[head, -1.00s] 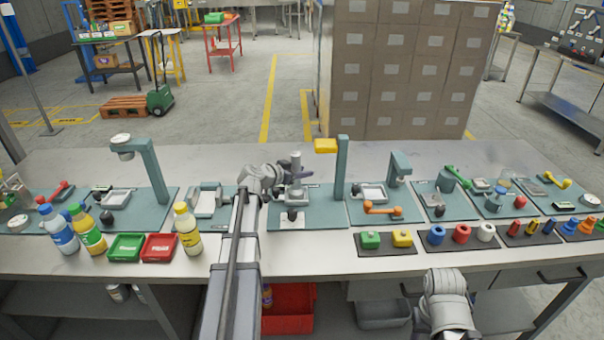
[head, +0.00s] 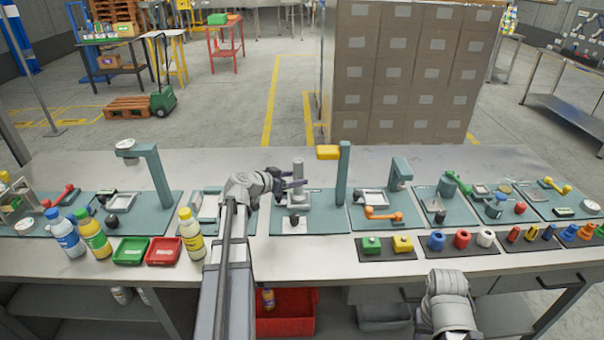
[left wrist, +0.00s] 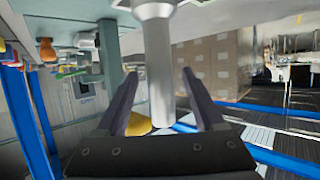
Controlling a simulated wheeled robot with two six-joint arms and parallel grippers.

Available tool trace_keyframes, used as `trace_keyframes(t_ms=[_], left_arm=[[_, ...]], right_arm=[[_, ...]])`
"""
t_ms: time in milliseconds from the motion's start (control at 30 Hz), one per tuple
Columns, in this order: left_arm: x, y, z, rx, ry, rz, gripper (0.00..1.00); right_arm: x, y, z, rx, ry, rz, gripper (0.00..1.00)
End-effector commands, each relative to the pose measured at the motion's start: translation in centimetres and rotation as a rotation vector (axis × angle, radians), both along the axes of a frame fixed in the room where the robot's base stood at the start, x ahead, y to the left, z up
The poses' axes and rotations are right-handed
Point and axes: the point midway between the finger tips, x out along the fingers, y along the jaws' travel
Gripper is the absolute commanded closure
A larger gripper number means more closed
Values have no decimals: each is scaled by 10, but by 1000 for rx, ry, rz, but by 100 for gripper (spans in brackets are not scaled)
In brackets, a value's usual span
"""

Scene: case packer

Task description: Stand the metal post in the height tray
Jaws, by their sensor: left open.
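The metal post (head: 298,171) stands upright at the height tray (head: 302,206), a small grey tray on a teal board in the middle of the bench. Whether its foot sits fully flat in the tray is hard to tell in the head view. My left gripper (head: 292,184) is open beside the post, coming from the left. In the left wrist view, which is upside down, the post (left wrist: 161,75) lies between the spread fingers of the left gripper (left wrist: 158,85), with a gap on each side. Its wider collar shows at the top. My right gripper is out of view.
A black knob (head: 294,217) is in front of the tray. A yellow bottle (head: 190,235) and the red tray (head: 163,252) are left of my arm.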

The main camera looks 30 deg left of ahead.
Motion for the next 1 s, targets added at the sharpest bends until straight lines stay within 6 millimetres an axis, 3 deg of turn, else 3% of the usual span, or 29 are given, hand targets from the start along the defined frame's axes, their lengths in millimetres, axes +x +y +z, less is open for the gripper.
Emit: trace_keyframes(t_ms=[33,200,400,1000], left_arm=[[-13,1,9,-1,0,1,30],[-38,8,19,-1,-1,1,30],[-55,12,24,-1,0,-1,30],[-58,14,25,0,0,-1,30]], right_arm=[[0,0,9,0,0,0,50],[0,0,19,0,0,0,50],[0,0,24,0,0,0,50],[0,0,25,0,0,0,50]])
